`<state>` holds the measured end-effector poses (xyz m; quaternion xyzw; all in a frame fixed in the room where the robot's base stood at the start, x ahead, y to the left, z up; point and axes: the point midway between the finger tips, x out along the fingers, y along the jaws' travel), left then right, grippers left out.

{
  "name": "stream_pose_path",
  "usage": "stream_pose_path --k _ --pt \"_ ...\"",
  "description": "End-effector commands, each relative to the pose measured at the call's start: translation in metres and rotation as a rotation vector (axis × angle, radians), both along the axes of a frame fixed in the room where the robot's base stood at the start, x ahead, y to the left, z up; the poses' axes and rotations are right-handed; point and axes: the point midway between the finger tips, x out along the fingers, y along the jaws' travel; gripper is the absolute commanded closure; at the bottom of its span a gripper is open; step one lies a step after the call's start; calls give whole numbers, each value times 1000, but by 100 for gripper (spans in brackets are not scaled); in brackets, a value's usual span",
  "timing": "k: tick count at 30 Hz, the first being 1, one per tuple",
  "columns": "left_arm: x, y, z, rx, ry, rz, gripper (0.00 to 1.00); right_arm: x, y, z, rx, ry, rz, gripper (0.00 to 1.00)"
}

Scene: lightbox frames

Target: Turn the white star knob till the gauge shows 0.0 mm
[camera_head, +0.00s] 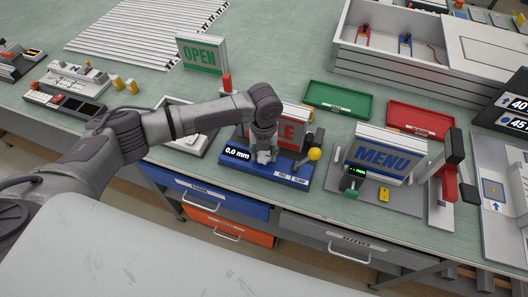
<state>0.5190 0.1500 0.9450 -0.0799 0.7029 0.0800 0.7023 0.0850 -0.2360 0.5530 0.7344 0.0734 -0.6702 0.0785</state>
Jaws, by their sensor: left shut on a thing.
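The blue fixture (294,170) stands at the front edge of the bench, with a red sign panel behind it. Its black gauge (237,153) shows a white reading in mm that looks like 0.6, but the last digit is too small to be sure. The white star knob (263,157) is on the fixture, right of the gauge, mostly covered by my gripper. My left gripper (263,150) points down over the knob and is shut on it. My right gripper is not in view.
A yellow ball-topped lever (314,154) stands close to the right of the knob. A MENU sign stand (383,157) is further right. Green (338,99) and red (420,120) trays lie behind. An OPEN sign (202,55) stands at the back left.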

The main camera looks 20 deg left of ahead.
Motion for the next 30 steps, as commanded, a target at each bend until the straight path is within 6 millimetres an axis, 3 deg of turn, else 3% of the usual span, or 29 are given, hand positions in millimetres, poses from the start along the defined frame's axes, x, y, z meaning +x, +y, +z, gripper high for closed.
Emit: stream_pose_path --k 8,9,13,23,26,30 --pt "1 0 1 -1 -2 1 87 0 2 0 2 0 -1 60" --pt "1 0 1 -1 -2 1 49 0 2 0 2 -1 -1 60" --pt "1 0 1 -1 -2 1 27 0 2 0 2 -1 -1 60" --pt "1 0 2 -1 -1 1 27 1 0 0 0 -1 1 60" --pt "1 0 10 -2 -3 1 27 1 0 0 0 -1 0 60" --pt "2 0 34 -2 -5 2 27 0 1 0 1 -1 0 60"
